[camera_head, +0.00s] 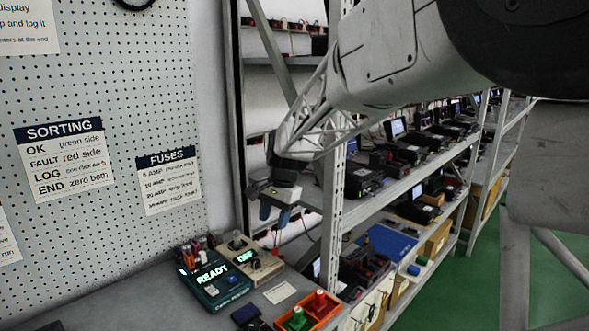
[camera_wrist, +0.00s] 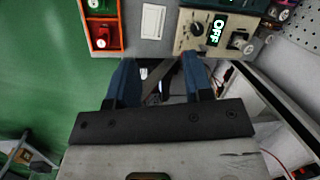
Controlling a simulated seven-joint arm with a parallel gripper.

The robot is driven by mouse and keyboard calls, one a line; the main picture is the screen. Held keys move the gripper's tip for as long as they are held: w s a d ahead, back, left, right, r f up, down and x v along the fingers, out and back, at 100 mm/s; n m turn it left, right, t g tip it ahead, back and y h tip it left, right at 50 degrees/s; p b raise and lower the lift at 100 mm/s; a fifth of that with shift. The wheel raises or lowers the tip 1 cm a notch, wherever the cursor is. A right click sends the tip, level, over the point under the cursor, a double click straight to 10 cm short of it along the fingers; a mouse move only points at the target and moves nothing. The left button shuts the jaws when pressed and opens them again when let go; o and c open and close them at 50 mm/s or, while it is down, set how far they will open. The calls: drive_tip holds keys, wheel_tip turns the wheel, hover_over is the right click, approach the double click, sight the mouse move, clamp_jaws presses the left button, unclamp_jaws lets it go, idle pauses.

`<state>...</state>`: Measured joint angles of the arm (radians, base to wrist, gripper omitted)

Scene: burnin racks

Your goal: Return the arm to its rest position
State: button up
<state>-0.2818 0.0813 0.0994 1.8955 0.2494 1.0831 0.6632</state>
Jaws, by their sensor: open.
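My gripper (camera_head: 275,212) hangs above and beyond the far part of the grey bench, beside the rack post, with its blue fingers pointing down. In the wrist view my gripper (camera_wrist: 155,68) shows two blue fingers standing apart with nothing between them. My arm reaches in from the upper right of the head view.
On the bench stand a teal box reading READY (camera_head: 213,274), a beige box reading OFF (camera_head: 250,258), also in the wrist view (camera_wrist: 219,31), and an orange tray (camera_head: 325,318) with green and red items. Loaded racks (camera_head: 400,208) stand right; a pegboard (camera_head: 100,90) stands left.

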drive_tip(key=s+d+r+n+t+h, duration=0.1)
drive_tip(key=s+d+n, duration=0.1)
drive_tip(key=s+d, duration=0.95)
drive_tip(key=s+d+r+n+t+h, duration=0.1)
drive_tip(key=s+d+r+n+t, duration=0.1)
drive_tip(key=s+d, duration=0.95)
drive_tip(key=s+f+n, duration=0.1)
drive_tip(key=s+f, duration=0.3)
drive_tip(key=s, duration=1)
drive_tip(key=shift+d+f+n+h, duration=0.15)
drive_tip(key=shift+d+n+h, duration=0.15)
drive_tip(key=shift+d, duration=0.05)
